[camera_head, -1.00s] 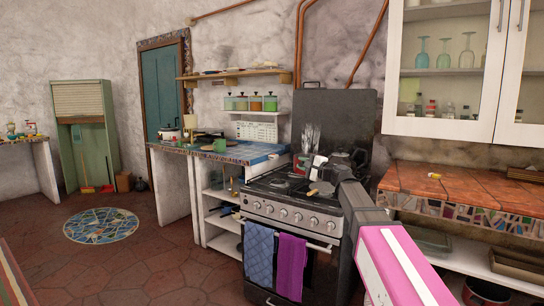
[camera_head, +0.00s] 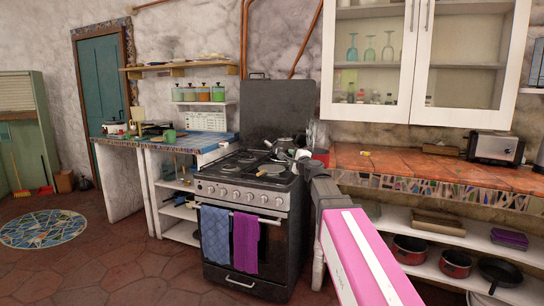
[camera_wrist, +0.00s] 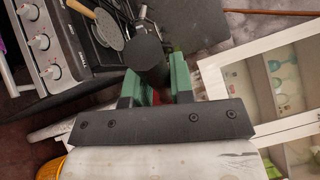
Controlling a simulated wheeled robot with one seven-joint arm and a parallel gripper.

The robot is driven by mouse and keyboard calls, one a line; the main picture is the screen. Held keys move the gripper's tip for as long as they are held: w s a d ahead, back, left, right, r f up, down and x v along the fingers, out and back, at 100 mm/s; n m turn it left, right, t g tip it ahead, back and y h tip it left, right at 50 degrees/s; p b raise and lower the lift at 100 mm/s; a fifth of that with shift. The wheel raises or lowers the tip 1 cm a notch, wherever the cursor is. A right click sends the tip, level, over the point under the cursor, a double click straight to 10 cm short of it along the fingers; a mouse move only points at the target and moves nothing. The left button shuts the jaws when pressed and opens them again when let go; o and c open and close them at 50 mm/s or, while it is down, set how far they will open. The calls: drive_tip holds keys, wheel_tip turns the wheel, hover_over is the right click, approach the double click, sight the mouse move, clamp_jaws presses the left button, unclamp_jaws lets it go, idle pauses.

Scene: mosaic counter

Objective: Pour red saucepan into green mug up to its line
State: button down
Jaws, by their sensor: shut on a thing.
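The green mug (camera_head: 169,134) stands upright on the blue mosaic counter left of the stove, well apart from my gripper; its line is too small to see. My gripper (camera_head: 303,160) is above the stove's right side. In the wrist view, the green fingers of my gripper (camera_wrist: 156,82) are closed around a dark handle-like piece (camera_wrist: 148,52). The red saucepan (camera_head: 320,157) shows as a red patch just behind my gripper, and a sliver of red shows between the fingers. Most of the saucepan and its contents are hidden.
The black stove (camera_head: 272,182) has a spatula-like utensil (camera_head: 272,169) on top and two towels in front. An orange tiled counter (camera_head: 400,163) with a toaster (camera_head: 496,147) lies to the right. Red pots (camera_head: 455,262) sit on the shelf below. The floor in front is free.

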drive_tip(key=d+m+h, duration=0.1)
drive_tip(key=d+h, duration=0.1)
drive_tip(key=d, duration=0.2)
drive_tip(key=d+m+t+h, duration=0.1)
drive_tip(key=d+m+h, duration=0.1)
drive_tip(key=d+h, duration=0.1)
drive_tip(key=d+f+m+h, duration=0.1)
drive_tip(key=d+h, duration=0.1)
drive_tip(key=d, duration=0.4)
drive_tip(key=shift+w+m+t+h, duration=0.25)
drive_tip(key=shift+m+t+h, duration=0.15)
